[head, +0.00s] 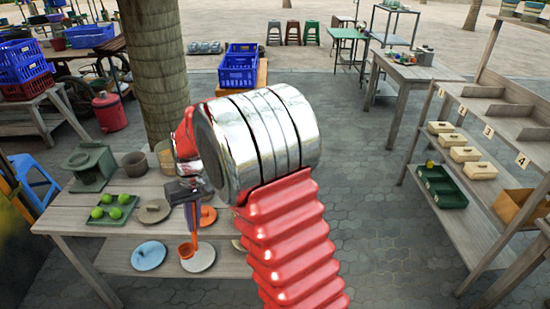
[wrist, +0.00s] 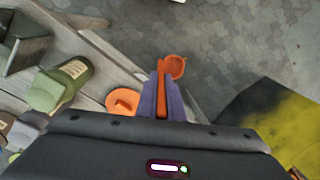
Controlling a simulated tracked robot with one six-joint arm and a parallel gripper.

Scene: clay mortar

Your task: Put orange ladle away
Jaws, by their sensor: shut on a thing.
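My gripper (head: 193,212) is shut on the orange ladle (head: 187,250), which hangs bowl-down below the fingers. In the wrist view the ladle's handle sits between the purple fingers (wrist: 161,100), and its round bowl (wrist: 176,67) shows beyond the tips. There the bowl appears over the paving, just past the table edge. My arm hides part of the scene.
Numbered shelves (head: 497,108) with cream bins and a dark green crate (head: 440,188) stand right. Paving between is clear.

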